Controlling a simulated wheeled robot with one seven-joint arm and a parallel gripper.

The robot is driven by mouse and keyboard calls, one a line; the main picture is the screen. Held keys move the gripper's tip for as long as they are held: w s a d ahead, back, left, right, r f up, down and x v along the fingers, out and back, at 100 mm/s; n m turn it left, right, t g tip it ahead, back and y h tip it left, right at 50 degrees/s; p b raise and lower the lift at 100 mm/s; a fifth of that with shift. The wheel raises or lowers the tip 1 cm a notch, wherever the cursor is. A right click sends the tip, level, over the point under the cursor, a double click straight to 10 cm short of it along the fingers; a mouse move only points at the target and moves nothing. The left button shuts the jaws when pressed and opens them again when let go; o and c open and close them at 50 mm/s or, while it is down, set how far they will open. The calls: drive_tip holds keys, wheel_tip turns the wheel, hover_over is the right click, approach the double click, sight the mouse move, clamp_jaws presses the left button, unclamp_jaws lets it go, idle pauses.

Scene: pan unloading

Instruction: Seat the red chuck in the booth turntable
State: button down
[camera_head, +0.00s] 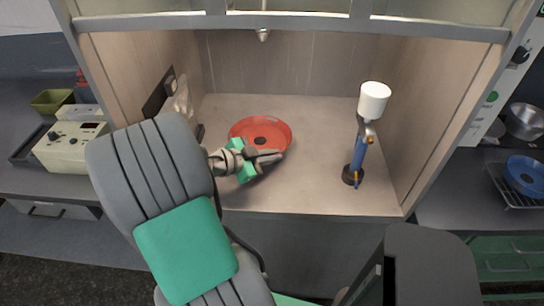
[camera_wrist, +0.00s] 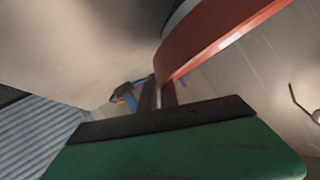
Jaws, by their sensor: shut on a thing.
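The red chuck (camera_head: 277,128), a shallow round red dish with a dark centre, is inside the booth. In the wrist view its red rim (camera_wrist: 218,38) crosses the upper right, close to the camera. My gripper (camera_head: 272,156) comes in from the left at the chuck's near edge and is shut on its rim; the fingers also show in the wrist view (camera_wrist: 162,95). I cannot make out the turntable; the chuck and gripper may cover it. I cannot tell whether the chuck touches anything below.
A blue spray gun with a white cup (camera_head: 373,100) stands on the booth floor (camera_head: 310,185) at the right. A nozzle (camera_head: 263,35) hangs at the top. A beige control box (camera_head: 70,146) is outside left; a blue dish (camera_head: 525,170) lies on a rack outside right.

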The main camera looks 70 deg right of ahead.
drive_tip(key=shift+f+b, duration=0.5)
drive_tip(key=shift+b, duration=0.05)
idle(0.4)
drive_tip(key=c, duration=1.9)
unclamp_jaws()
drive_tip(key=shift+p+v, duration=0.8)
drive_tip(key=shift+v, duration=4.75)
